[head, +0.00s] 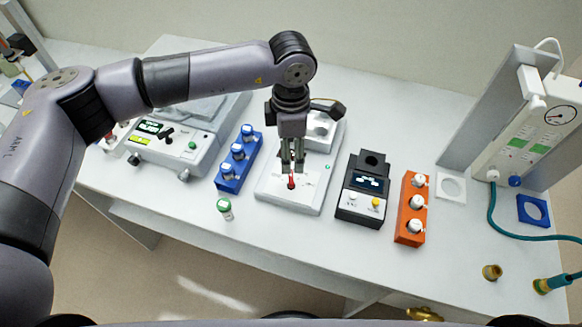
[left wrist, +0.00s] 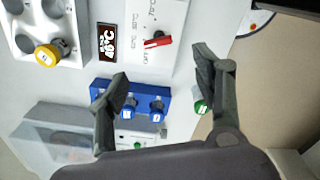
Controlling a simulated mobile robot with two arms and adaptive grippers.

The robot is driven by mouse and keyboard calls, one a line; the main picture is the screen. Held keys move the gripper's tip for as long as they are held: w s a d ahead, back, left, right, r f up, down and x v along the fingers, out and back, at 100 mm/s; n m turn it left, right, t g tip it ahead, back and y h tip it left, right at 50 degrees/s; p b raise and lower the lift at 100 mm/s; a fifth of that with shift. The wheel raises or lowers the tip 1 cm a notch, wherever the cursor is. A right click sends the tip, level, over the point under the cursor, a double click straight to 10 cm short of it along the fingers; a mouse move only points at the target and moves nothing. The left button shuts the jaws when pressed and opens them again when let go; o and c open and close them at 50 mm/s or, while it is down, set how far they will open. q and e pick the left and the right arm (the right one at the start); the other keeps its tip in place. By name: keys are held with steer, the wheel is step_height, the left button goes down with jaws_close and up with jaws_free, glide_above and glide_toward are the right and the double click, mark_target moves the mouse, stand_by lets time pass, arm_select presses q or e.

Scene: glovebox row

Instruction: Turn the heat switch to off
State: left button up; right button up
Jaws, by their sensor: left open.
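The heat switch is a red-handled knob (head: 291,181) on the front panel of a white heating unit (head: 317,193). A dark display (left wrist: 107,43) on the unit reads about 46°C. My left gripper (head: 292,164) points down just above the switch in the head view. In the left wrist view its open fingers (left wrist: 161,72) are spread wide, with nothing between the tips. I cannot tell whether either finger touches the switch. My right gripper is not in view.
A blue rack (head: 230,184) with capped vials stands left of the unit, and a loose green-capped vial (head: 225,209) stands in front of it. A black device (head: 361,204) and an orange rack (head: 403,236) stand to the right. The front bench strip is mostly clear.

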mark_target(291, 177)
arm_select(q)
step_height(291, 177, down, 7)
steer(key=shift+w+f+p, duration=0.1)
steer(key=shift+w+p, duration=0.05)
steer(key=shift+p, duration=1.05)
step_height(291, 177, down, 2)
steer(key=shift+f+p, duration=0.1)
steer(key=shift+p, duration=0.2)
steer(key=shift+f, duration=0.6)
steer(key=c, duration=1.2)
steer(key=shift+o, duration=0.2)
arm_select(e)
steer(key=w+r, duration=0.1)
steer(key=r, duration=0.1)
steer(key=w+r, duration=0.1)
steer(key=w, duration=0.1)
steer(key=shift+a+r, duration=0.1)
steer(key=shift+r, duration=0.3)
arm_select(q)
steer(key=shift+w, duration=0.1)
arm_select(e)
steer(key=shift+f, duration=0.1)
